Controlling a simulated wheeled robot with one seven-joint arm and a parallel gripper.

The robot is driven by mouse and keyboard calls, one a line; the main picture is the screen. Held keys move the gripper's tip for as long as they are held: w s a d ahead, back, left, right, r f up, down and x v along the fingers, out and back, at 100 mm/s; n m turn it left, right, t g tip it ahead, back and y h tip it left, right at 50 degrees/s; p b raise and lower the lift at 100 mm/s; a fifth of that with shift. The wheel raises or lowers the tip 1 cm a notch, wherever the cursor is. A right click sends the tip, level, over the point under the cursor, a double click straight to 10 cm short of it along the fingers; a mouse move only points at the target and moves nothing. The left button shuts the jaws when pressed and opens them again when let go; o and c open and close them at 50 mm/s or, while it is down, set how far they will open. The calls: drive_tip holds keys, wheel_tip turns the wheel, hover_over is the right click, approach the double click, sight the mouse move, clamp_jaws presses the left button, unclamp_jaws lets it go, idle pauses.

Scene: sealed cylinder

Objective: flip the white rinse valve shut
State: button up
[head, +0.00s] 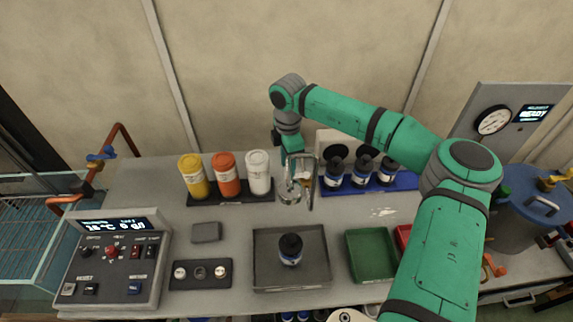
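My gripper (301,196) points down over the middle of the bench, behind the grey tray. Its two metal fingers look apart, with a gap between them. A small white and orange-brown part (304,177) shows between or just behind the fingers. I cannot tell whether it is the white rinse valve or whether the fingers touch it. No other white valve handle is clear. A valve with a blue handle (101,156) sits on the orange pipe at the left. A yellow valve (553,179) is on the blue-lidded vessel at the right.
Yellow, orange and white bottles (225,175) stand left of my gripper. Dark bottles (361,172) stand in a blue rack to its right. A grey tray (262,278) holds a dark bottle. A green bin (371,256) and a control box (113,262) stand in front.

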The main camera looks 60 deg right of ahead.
drive_tip(key=shift+o, duration=0.6)
wheel_tip(320, 180, up, 11)
drive_tip(key=shift+f, duration=0.1)
idle(0.6)
